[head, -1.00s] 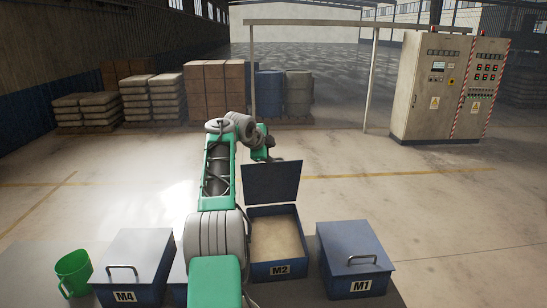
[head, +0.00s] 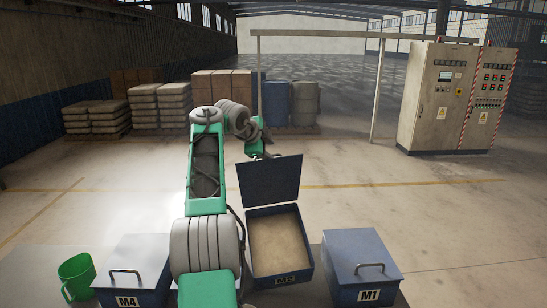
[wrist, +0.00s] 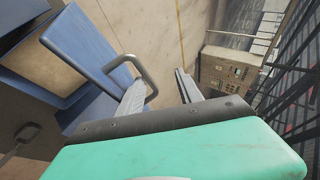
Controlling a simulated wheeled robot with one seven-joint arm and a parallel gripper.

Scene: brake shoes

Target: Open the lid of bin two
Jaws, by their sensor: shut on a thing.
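Bin two, marked M2 (head: 258,272), is a dark blue box holding pale, sand-like material. Its lid (head: 270,182) stands up, open, at the box's far edge. The bin sits slightly skewed. My gripper (head: 266,152) is at the top of the lid, partly hidden behind it in the head view. In the wrist view, my gripper (wrist: 160,82) is shut on the lid's grey bar handle (wrist: 149,72), with one finger crossing the handle's loop. The lid also shows there as a blue panel (wrist: 85,48), with the open bin beyond it.
Closed bin M1 (head: 360,255) stands right of M2, closed bin M4 (head: 135,262) to the left, and a green mug (head: 76,275) farther left. My arm covers the space between M4 and M2. The floor beyond is clear up to pallets and a control cabinet (head: 435,100).

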